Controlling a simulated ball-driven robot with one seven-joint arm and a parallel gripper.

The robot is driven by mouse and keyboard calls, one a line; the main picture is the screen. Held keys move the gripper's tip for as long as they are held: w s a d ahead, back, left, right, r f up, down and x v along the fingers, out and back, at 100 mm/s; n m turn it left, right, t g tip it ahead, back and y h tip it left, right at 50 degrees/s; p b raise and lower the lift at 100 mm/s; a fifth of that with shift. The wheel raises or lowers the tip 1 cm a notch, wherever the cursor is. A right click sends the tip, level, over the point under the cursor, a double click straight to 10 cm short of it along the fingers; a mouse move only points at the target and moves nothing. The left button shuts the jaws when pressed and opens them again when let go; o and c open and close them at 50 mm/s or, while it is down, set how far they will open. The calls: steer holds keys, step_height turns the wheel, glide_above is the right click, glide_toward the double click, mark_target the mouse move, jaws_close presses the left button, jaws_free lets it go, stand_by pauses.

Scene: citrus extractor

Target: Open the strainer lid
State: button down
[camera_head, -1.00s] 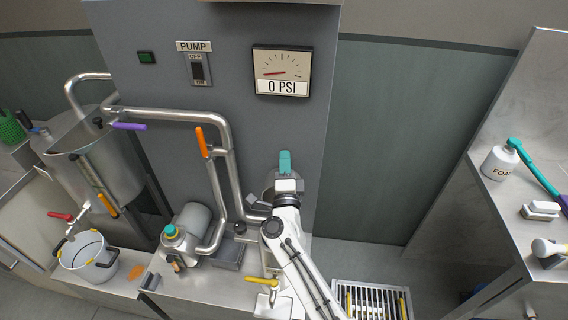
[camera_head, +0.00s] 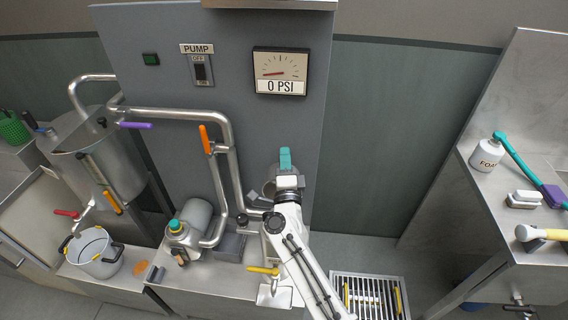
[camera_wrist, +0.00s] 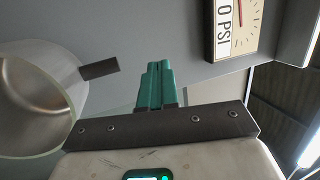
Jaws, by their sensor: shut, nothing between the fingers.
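My gripper (camera_head: 285,160) has teal fingers, shut and empty, pointing up in front of the grey pump panel. The fingers also show in the wrist view (camera_wrist: 155,85). A round, hollow metal part (camera_wrist: 38,95), apparently of the strainer, stands left of the fingers in the wrist view, with a dark handle (camera_wrist: 99,68) on its side towards them. A gap separates the fingers from the handle. In the head view the metal strainer (camera_head: 268,187) is largely hidden behind my wrist. I cannot tell how far its lid is open.
Steel pipes with an orange-handled valve (camera_head: 206,139) run close on the left. A pressure gauge (camera_head: 280,72) reading 0 PSI hangs above. A pump (camera_head: 184,237), a yellow-handled valve (camera_head: 262,270) and a floor grate (camera_head: 370,297) are lower down. Open space lies to the right.

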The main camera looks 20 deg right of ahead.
steer(key=s+a+r+p, duration=0.1)
steer(key=s+r+p, duration=0.3)
steer(key=s, duration=0.3)
steer(key=shift+s+a+r, duration=0.25)
steer(key=shift+s+r, duration=0.1)
steer(key=shift+r, duration=0.5)
steer(key=s+a+f+n+g+y+b, duration=0.2)
steer(key=s+f+n+g+y, duration=0.7)
steer(key=s+f+n+y, duration=0.75)
steer(key=s+d+f+n+g+h+b, duration=0.1)
steer(key=s+d+g+h, duration=0.4)
steer(key=s, duration=0.7)
steer(key=s+d+f+n+g+h+b, duration=0.1)
steer(key=s+d+g+h, duration=0.4)
steer(key=s, duration=0.7)
steer(key=d+f+n+h, duration=0.1)
steer(key=d+h, duration=0.1)
steer(key=d, duration=0.2)
steer(key=shift+d+f+g, duration=0.15)
steer(key=shift+f+g, duration=0.05)
steer(key=shift+g, duration=0.1)
